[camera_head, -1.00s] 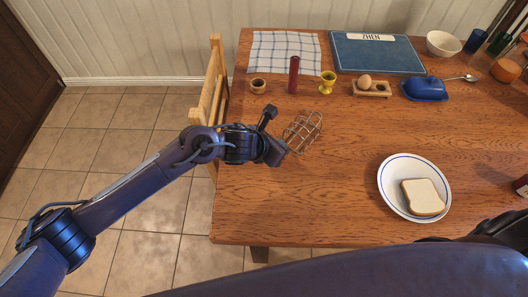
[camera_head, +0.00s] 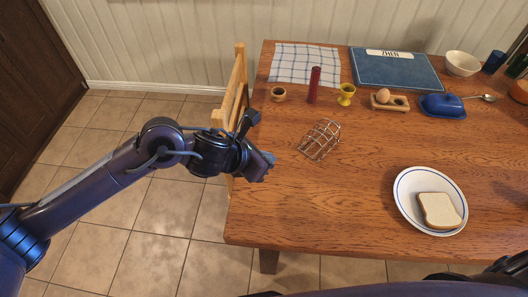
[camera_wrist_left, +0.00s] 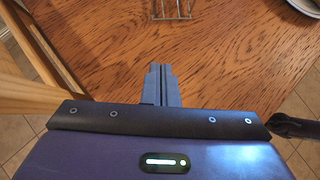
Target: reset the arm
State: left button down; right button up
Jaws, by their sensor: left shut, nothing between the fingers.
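My left gripper (camera_head: 262,165) is at the left edge of the wooden table (camera_head: 300,215), shut and empty. In the left wrist view its fingers (camera_wrist_left: 161,82) are together over bare wood. A wire toast rack (camera_head: 320,140) stands on the table to the right of the gripper, apart from it; its lower part also shows at the top of the left wrist view (camera_wrist_left: 170,10). My right gripper cannot be made out; only a dark part of my own body shows at the lower right of the head view.
A wooden chair (camera_head: 236,90) stands close by the left table edge. A white plate (camera_head: 404,200) with a bread slice (camera_head: 438,210) lies at the right. A red cylinder (camera_head: 314,85), a yellow egg cup (camera_head: 346,94) and a blue butter dish (camera_head: 442,105) stand farther back.

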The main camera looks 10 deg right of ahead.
jog(key=shift+s+d, duration=0.1)
jog(key=shift+s, duration=0.25)
